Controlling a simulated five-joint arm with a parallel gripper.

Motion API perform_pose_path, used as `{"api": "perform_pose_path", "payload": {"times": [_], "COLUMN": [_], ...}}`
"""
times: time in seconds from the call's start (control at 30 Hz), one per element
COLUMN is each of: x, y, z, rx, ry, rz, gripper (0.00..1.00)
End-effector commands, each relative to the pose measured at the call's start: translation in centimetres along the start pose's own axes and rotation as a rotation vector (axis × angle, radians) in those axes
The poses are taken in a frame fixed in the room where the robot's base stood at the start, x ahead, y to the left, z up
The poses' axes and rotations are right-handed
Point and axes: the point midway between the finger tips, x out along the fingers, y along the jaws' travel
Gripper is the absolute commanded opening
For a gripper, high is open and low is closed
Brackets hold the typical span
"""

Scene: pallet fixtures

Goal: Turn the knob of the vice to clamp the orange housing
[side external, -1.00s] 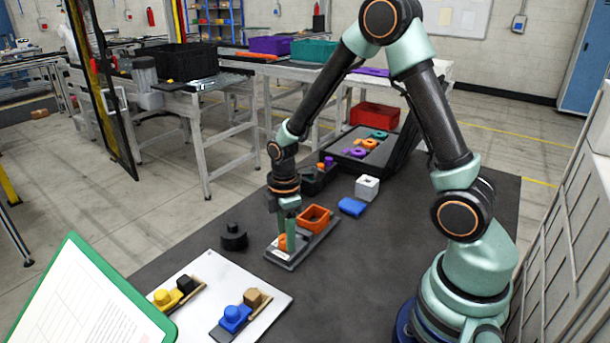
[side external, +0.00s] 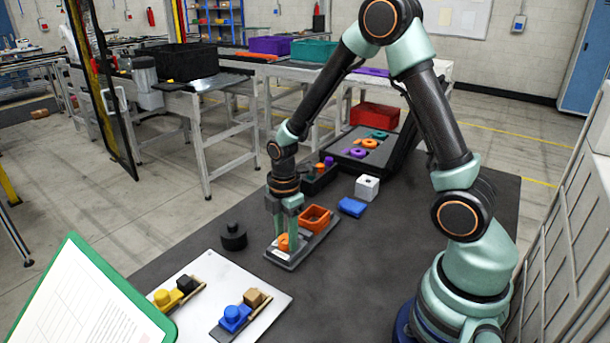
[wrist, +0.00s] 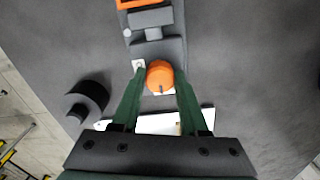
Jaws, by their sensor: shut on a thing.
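The grey vice (side external: 291,262) lies on the dark mat. The orange housing (side external: 315,211), an open box, sits at its far end; only its edge shows at the top of the wrist view (wrist: 140,3). The vice's round orange knob (wrist: 159,71) is at the near end and also shows in the side view (side external: 283,243). My gripper (wrist: 161,76) points down over the knob, with one green finger on each side, shut on it. A dark line shows on the knob's near side. I cannot tell how firmly the jaws press on the housing.
A black round weight-like part (side external: 233,238) stands left of the vice. A blue block (side external: 352,207) and a white cube (side external: 367,187) lie to the right. A white board (side external: 262,290) with yellow and blue parts is in front. The mat's right side is clear.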

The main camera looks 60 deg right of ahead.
Motion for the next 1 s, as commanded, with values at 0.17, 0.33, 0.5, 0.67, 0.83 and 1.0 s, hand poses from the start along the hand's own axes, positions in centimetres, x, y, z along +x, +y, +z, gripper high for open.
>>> {"api": "perform_pose_path", "payload": {"times": [0.17,0.33,0.5,0.67,0.83,1.0], "x": [-0.1,0.0,-0.4,-2.2,-5.8,-9.1], "y": [0.0,0.0,0.1,0.1,0.2,0.1], "z": [0.0,0.0,0.0,0.0,0.0,0.0], "rx": [-0.002,-0.001,0.0,0.0,0.0,-0.001], "ry": [0.0,0.0,0.0,0.001,0.001,0.001], "rz": [0.0,0.0,0.002,0.005,0.008,0.007], "gripper": [0.73,0.73,0.73,0.73,0.73,0.73]}}
